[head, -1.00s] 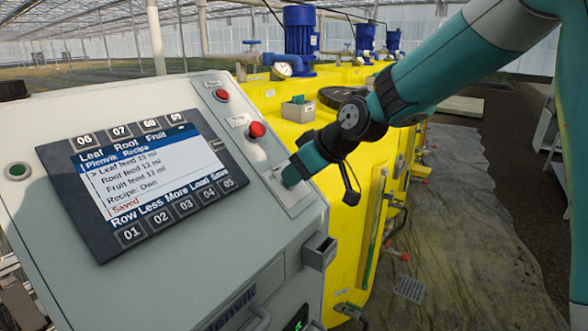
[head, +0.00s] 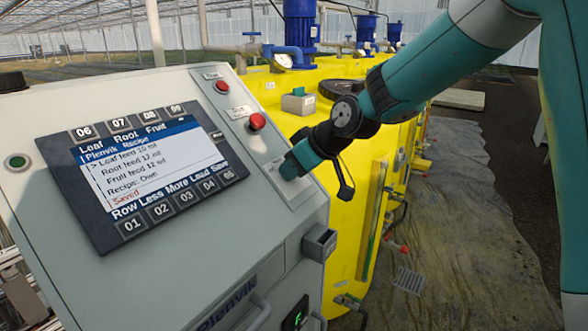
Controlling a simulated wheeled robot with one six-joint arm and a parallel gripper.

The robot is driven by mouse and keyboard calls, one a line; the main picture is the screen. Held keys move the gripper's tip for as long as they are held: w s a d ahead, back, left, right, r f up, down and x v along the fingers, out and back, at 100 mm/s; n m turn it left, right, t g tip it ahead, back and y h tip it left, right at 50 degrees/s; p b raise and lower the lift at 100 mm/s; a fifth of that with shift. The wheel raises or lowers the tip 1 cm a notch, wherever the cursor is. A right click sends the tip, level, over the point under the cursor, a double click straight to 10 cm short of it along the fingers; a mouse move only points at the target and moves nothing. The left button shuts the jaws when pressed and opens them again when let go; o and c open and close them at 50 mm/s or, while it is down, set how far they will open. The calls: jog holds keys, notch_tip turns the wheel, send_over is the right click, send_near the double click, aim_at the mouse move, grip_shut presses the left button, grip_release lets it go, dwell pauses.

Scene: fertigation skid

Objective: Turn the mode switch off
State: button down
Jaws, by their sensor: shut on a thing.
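My gripper (head: 289,170) is at the right side of the grey control panel (head: 255,225), against a pale switch plate (head: 300,193) below the lower red button. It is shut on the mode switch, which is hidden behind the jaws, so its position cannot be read. My teal arm comes in from the upper right.
The panel's screen (head: 150,165) reads "Plenvik Recipe" and "Saved", with numbered keys around it. Two red buttons (head: 257,121) sit above the gripper, and a green button (head: 17,162) is at far left. A grey box (head: 319,242) juts from the panel's side. Yellow tanks (head: 345,175) stand close behind.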

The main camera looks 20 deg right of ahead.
jog(key=shift+f+n+b, duration=0.25)
jog(key=shift+n+b, duration=0.75)
jog(key=shift+b, duration=0.25)
jog(key=n+b, duration=0.3)
jog(key=b, duration=0.1)
jog(key=shift+s, duration=0.1)
jog(key=n+b, duration=0.3)
jog(key=shift+r+n, duration=0.15)
jog(key=shift+n, duration=0.25)
jog(key=shift+r, duration=0.1)
jog(key=c, duration=1.2)
grip_release()
jog(key=shift+s+r, duration=0.1)
jog(key=v, duration=0.8)
jog(key=b+v, duration=0.1)
jog(key=v, duration=0.8)
jog(key=shift+d+r, duration=0.1)
jog(key=shift+d, duration=0.15)
